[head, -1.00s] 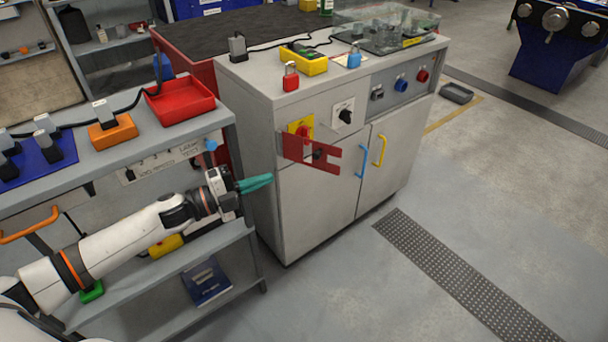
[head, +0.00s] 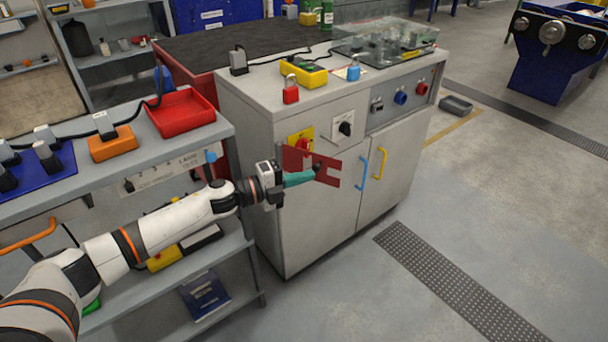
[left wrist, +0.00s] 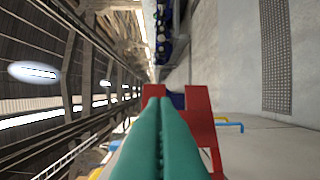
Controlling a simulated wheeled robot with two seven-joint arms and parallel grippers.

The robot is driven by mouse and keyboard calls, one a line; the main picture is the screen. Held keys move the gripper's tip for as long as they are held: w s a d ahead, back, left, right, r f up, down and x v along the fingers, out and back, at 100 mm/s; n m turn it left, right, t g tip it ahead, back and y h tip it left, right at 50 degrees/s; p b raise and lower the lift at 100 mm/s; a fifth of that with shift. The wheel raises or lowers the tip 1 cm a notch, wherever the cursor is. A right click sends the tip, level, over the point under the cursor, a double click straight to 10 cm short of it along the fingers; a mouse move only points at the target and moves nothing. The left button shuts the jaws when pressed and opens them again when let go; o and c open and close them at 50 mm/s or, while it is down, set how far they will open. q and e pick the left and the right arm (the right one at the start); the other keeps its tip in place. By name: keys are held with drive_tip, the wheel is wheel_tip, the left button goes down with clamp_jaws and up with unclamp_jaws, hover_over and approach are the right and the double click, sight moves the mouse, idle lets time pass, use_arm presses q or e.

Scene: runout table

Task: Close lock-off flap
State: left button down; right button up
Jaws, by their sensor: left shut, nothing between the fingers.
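The red lock-off flap (head: 292,160), a plate with a notch on its right side, stands out in front of the grey cabinet, just below a yellow plate with a red switch (head: 304,140). My left gripper (head: 314,174) has teal fingers that are shut with nothing between them. In the head view the fingertips overlap the flap's lower middle. In the left wrist view the red flap (left wrist: 201,103) shows around and beyond the fingers (left wrist: 160,105). I cannot tell whether they touch it. My right gripper is not in view.
A black rotary switch (head: 346,129) sits right of the yellow plate. Blue (head: 364,173) and yellow (head: 380,162) door handles lie further right. A red padlock (head: 291,90) stands on the cabinet top. A shelf unit with a red tray (head: 181,112) is at left. The floor in front is clear.

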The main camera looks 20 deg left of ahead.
sight(317, 168)
use_arm(q)
drive_tip(key=shift+w, duration=0.55)
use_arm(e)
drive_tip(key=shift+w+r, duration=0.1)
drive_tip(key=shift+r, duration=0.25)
use_arm(q)
drive_tip(key=shift+d, duration=0.1)
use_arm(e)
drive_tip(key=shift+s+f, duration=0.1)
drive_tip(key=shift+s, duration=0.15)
